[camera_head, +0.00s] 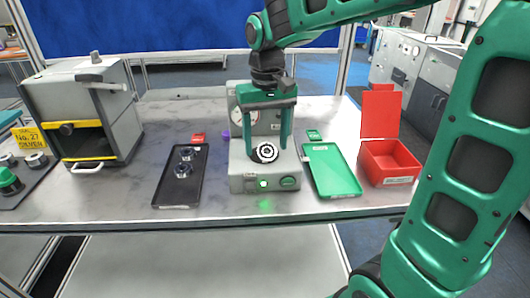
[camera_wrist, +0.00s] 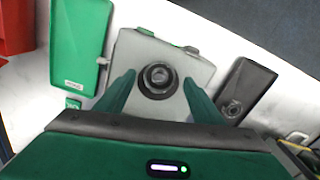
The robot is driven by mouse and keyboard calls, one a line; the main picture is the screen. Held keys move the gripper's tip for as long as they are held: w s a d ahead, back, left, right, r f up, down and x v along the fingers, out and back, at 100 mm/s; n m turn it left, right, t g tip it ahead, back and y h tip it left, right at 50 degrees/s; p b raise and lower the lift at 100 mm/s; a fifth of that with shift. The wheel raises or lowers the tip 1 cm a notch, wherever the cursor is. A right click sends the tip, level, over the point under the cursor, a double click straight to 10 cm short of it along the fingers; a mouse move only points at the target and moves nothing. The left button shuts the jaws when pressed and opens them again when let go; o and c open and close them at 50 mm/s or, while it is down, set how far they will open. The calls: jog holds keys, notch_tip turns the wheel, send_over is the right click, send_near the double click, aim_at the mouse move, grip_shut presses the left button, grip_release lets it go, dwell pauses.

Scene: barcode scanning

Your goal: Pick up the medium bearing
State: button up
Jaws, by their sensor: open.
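A dark bearing with a light ringed face (camera_head: 265,152) sits on the grey machine (camera_head: 240,181), tilted toward the head camera. My gripper (camera_head: 268,146) points down over the machine, its two green fingers open. In the wrist view the bearing (camera_wrist: 158,80) lies between the fingertips (camera_wrist: 159,84), with gaps visible on both sides. Two other bearings, an upper one (camera_head: 186,153) and a lower one (camera_head: 182,170), sit on the black tray (camera_head: 171,196). I cannot tell by size alone which bearing is the medium one.
A green tray (camera_head: 332,172) and an open red box (camera_head: 389,163) stand right of the machine. A grey cabinet with a yellow-edged opening (camera_head: 87,115) stands at the left. Small red (camera_head: 198,137) and green (camera_head: 314,134) pieces lie behind the trays. Bare table lies left of the black tray.

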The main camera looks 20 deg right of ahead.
jog(key=shift+f, duration=0.7)
jog(key=c, duration=1.3)
jog(key=shift+r, duration=0.1)
jog(key=shift+c, duration=0.2)
